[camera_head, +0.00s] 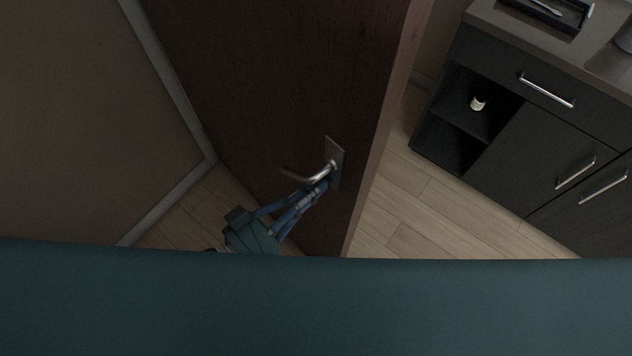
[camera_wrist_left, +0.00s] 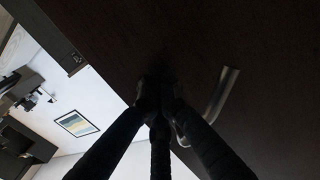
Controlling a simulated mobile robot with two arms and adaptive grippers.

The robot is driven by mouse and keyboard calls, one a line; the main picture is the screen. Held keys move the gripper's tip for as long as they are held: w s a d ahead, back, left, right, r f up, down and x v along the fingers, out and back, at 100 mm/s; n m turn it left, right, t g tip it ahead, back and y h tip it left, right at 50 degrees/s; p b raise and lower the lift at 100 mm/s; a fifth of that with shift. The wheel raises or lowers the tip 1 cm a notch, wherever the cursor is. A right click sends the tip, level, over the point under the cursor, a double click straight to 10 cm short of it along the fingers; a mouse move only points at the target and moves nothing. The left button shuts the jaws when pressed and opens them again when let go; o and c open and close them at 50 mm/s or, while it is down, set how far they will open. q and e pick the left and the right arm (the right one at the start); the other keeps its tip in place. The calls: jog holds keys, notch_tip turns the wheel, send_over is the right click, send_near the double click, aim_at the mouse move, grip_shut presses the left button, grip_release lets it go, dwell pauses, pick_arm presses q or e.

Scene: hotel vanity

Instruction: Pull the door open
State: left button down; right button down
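The dark wooden door (camera_head: 265,75) stands ajar, with its free edge facing right in the head view. A silver lever handle (camera_head: 322,173) sits on a plate near that edge and also shows in the left wrist view (camera_wrist_left: 222,95). My left gripper (camera_head: 322,184) is at the door, just below the handle. In the left wrist view its dark fingers (camera_wrist_left: 160,90) converge close together at the door face, with the lever beside and partly behind the right finger. I see nothing clearly clamped between the tips. Contact with the lever cannot be told. My right gripper is not in view.
A dark vanity cabinet (camera_head: 515,120) with silver pulls stands to the right, with a small white item (camera_head: 477,103) in its open shelf. Wood floor (camera_head: 410,205) lies clear between door and cabinet. A brown wall (camera_head: 75,120) is at left. A framed picture (camera_wrist_left: 77,123) hangs beyond the door.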

pick_arm(q)
jog(key=shift+w+d, duration=0.15)
jog(key=shift+w, duration=0.05)
